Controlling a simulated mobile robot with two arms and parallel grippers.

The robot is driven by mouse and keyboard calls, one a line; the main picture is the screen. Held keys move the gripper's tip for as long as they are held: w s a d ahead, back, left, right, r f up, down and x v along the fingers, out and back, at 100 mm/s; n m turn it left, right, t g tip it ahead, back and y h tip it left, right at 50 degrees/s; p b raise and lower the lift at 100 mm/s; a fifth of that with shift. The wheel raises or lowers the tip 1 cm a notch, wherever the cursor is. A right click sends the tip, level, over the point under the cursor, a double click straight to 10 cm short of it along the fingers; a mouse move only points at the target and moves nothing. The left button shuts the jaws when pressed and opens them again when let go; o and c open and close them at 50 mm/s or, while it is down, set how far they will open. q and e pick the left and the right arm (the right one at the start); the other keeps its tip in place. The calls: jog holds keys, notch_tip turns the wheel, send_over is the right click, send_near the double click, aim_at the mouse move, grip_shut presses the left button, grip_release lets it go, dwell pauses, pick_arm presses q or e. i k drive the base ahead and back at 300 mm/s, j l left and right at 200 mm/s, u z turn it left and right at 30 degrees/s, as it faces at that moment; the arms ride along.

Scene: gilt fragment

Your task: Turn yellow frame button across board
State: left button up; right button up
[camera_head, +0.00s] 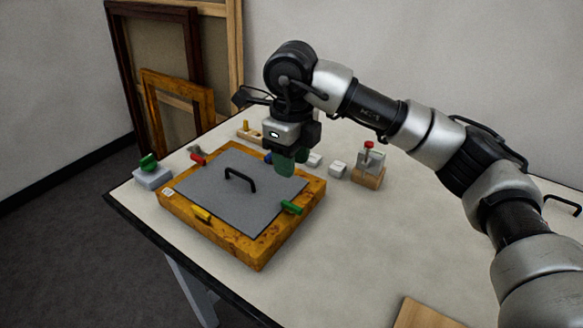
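The yellow frame button (202,214) sits on the front-left rail of a burl wood frame (258,250). It appears to lie along the rail, beside the edge of the grey board (213,179). The board lies inside the frame and has a black handle (240,179). A green button (291,207) and a red button (198,158) point across the board's edges. A blue button (268,157) is partly hidden by my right gripper. My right gripper (288,164) points down above the frame's far-right side, away from the yellow button; its finger gap is unclear. My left gripper is not in view.
A grey block with a green knob (149,163) stands left of the frame. Small white blocks (337,170) and a wooden block with a red-topped piece (368,172) stand to the right. Empty frames (180,90) lean on the wall.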

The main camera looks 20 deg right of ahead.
aim_at(203, 214)
jog(key=k+j, duration=0.2)
jog(key=k, duration=0.3)
jog(key=k+j, duration=0.2)
jog(key=k, duration=0.25)
jog(key=k+j, duration=0.2)
jog(key=k, duration=0.3)
